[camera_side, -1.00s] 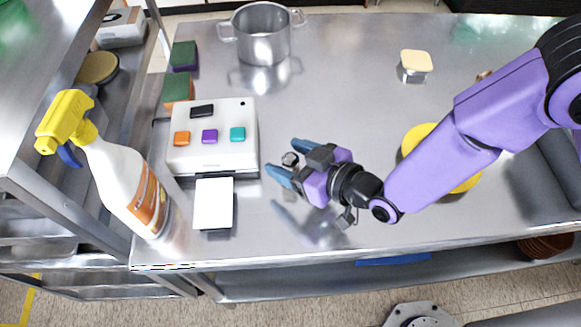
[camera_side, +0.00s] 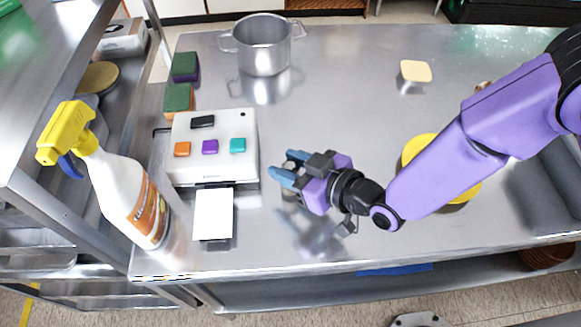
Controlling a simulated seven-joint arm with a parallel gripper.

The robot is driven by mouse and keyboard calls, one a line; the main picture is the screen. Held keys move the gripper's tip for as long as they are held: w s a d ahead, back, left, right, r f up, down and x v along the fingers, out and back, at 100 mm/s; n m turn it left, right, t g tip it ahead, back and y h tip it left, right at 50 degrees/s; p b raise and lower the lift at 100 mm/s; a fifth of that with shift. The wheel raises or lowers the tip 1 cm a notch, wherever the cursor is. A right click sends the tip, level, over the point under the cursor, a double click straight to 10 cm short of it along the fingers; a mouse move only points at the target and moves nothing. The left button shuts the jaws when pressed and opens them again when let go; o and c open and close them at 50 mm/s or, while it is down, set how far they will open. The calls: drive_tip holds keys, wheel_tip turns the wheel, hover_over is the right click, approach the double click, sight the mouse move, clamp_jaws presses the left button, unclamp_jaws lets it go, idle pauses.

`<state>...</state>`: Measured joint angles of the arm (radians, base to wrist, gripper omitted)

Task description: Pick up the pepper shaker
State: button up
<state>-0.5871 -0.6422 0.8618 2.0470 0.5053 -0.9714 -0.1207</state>
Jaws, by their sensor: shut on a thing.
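The pepper shaker (camera_side: 290,166) is a small, mostly hidden object with a grey metallic top, between my fingers near the middle of the steel table. My gripper (camera_side: 283,166), with blue fingertips, points left and is shut on it. The fingers and purple gripper body cover most of the shaker. A grey part shows below the fingers, close to the tabletop. I cannot tell whether the shaker is touching the table.
A white device (camera_side: 213,165) with coloured buttons and a white sheet stands left of my gripper. A spray bottle (camera_side: 125,200), two sponges (camera_side: 185,66), a steel pot (camera_side: 264,50), a cream-topped block (camera_side: 415,72) and a yellow round dish (camera_side: 420,147) stand around. The table's centre is clear.

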wheel_tip(320, 180, up, 3)
drive_tip(key=shift+f, duration=0.2)
drive_tip(key=s+d+r, duration=0.8)
drive_tip(key=d+r, duration=0.1)
drive_tip(key=d, duration=0.2)
drive_tip(key=shift+d+r, duration=0.15)
drive_tip(key=shift+d, duration=0.05)
